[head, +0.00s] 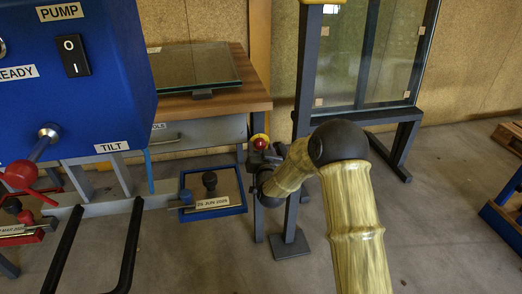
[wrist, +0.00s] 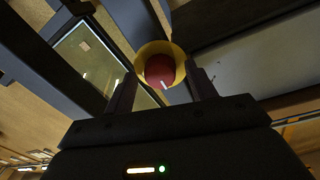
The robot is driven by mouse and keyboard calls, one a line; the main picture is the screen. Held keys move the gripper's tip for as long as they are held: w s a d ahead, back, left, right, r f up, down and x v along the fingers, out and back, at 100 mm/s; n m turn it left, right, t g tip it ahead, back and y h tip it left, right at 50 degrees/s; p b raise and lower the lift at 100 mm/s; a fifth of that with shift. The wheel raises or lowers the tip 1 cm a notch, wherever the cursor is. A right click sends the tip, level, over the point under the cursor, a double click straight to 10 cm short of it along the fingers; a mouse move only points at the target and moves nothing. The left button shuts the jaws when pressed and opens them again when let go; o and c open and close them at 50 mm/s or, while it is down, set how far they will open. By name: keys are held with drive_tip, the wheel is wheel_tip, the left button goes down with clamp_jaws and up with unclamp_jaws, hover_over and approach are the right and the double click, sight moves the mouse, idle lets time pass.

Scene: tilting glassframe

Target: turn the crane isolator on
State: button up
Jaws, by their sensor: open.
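A round red knob on a yellow collar (head: 260,141) sits on a dark upright post, right of the wooden bench in the head view. No readable label shows on it, so I cannot confirm that it is the crane isolator. In the wrist view the red knob (wrist: 160,70) and its yellow ring lie straight ahead, between my two fingertips. My gripper (wrist: 161,74) is open, with one finger on each side of the knob. I cannot tell whether the fingers touch it. In the head view my gripper (head: 267,160) is small and partly hidden by my wrist.
A blue control box (head: 110,110) with a POWER-style "PUMP" rocker switch and a red-knobbed TILT lever stands at left. A bench (head: 255,92) holds a glass pane.

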drive_tip(key=c, duration=1)
drive_tip(key=shift+d+m, duration=0.1)
drive_tip(key=shift+m, duration=0.3)
drive_tip(key=m, duration=0.7)
drive_tip(key=shift+m+g, duration=0.3)
drive_tip(key=shift+m, duration=0.1)
drive_tip(key=m, duration=0.4)
drive_tip(key=shift+d+p, duration=0.1)
drive_tip(key=shift+p, duration=0.25)
drive_tip(key=m+y, duration=0.1)
drive_tip(key=m, duration=0.3)
drive_tip(key=shift+m, duration=0.3)
